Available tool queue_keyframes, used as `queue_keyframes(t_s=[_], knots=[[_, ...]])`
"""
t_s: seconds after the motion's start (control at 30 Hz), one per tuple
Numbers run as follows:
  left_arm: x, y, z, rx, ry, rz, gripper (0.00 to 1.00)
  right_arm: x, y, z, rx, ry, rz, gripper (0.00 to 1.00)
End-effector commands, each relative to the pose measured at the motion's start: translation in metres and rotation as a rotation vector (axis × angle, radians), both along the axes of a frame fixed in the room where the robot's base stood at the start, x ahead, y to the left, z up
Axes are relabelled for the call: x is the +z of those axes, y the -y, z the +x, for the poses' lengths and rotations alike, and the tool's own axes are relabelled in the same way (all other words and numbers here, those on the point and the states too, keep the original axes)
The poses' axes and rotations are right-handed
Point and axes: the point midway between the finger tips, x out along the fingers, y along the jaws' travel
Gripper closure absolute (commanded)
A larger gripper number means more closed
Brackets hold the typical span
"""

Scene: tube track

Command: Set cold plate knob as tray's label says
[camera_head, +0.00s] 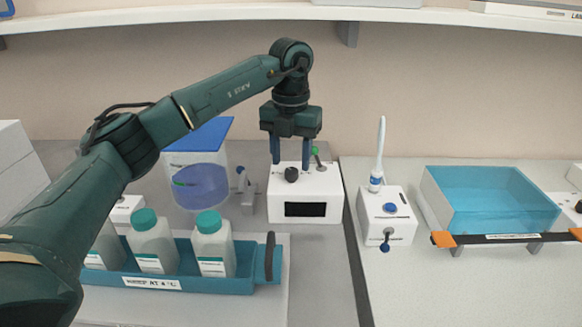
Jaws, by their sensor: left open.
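My left gripper (290,158) points down with its two blue fingers apart and empty. It is just above a white box (275,205) that has a round black knob (292,175) on its top and a dark display (305,210) on its front. The knob lies between and below the fingertips; I cannot tell whether they touch the box. I cannot read the knob's setting, and the display looks blank. The blue tray (222,285) at the lower left carries a label (152,283) reading "AT 4 °C". It holds white bottles with green caps (208,222). My right gripper is not in view.
A small lever with a green tip (316,152) stands behind the knob. A clear container with a blue lid (200,140) is to the left. A white device with a blue button (388,210) and a teal tank (490,205) stand to the right. A shelf (400,14) runs above.

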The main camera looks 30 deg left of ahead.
Motion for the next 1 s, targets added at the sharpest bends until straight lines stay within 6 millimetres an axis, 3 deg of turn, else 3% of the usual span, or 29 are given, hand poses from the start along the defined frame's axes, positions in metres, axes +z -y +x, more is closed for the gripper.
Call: queue_keyframes(t_s=[0.2,0.57,1.0], knots=[[-0.025,0.000,0.000,0.001,0.000,0.000,0.52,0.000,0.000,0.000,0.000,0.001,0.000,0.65],[-0.030,0.000,0.000,0.001,0.001,0.000,0.52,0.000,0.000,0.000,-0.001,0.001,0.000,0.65],[-0.030,0.000,0.000,0.001,0.001,0.000,0.87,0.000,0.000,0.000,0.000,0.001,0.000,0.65]])
